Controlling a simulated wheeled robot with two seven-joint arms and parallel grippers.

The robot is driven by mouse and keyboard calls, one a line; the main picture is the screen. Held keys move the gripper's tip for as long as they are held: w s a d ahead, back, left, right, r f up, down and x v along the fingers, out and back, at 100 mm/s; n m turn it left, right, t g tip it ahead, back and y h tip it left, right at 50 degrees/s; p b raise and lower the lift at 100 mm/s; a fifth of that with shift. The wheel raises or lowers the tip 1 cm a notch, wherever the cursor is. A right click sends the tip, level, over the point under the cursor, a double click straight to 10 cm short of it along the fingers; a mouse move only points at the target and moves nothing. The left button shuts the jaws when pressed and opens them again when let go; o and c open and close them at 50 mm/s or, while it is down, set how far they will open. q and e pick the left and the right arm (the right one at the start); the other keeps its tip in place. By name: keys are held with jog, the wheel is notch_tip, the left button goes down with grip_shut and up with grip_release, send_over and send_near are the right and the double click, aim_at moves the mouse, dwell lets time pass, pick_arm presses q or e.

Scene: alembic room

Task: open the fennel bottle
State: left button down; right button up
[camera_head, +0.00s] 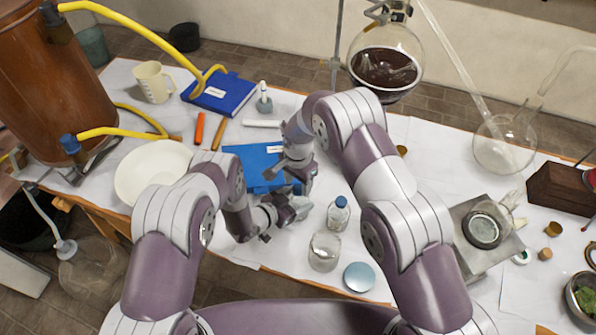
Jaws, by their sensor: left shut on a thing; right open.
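My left gripper (280,208) is shut on a small greyish, glassy thing (299,205) over the front middle of the table. The fingers hide much of this thing, and I cannot read a label on it. My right gripper (293,182) is open and points down just above and behind the left one. I cannot tell whether it touches the held thing. A small clear bottle with a blue cap (338,213) stands upright to the right of my grippers. I cannot tell from a label which bottle is the fennel one.
A clear glass jar (324,251) and a round blue-grey lid or dish (359,277) are near the front edge. A blue folder (252,164) lies behind my grippers. A white bowl (152,172) is at left. A dark-liquid flask (386,66) stands behind my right arm.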

jog(key=shift+f, duration=0.85)
grip_shut()
